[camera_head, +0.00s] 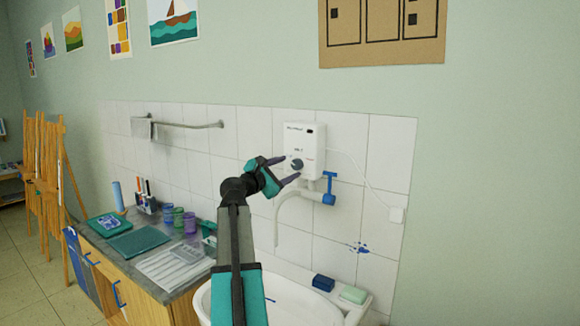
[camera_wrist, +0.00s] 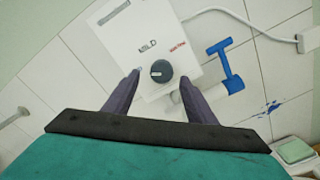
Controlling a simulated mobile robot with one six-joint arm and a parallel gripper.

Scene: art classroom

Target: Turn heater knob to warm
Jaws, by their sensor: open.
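The white water heater (camera_head: 304,143) is mounted on the tiled wall, above a white spout. Its round dark knob (camera_head: 297,164) is on the lower front. In the wrist view the knob (camera_wrist: 161,71) shows a pale pointer mark, and the heater face (camera_wrist: 152,30) has a dark label and a red label above it. The pointer's exact setting is too small to tell. My gripper (camera_head: 285,169) is open in front of the heater. In the wrist view its two fingers (camera_wrist: 160,88) lie on either side of the knob, apart from it.
A counter with paint jars (camera_head: 178,219) is at left.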

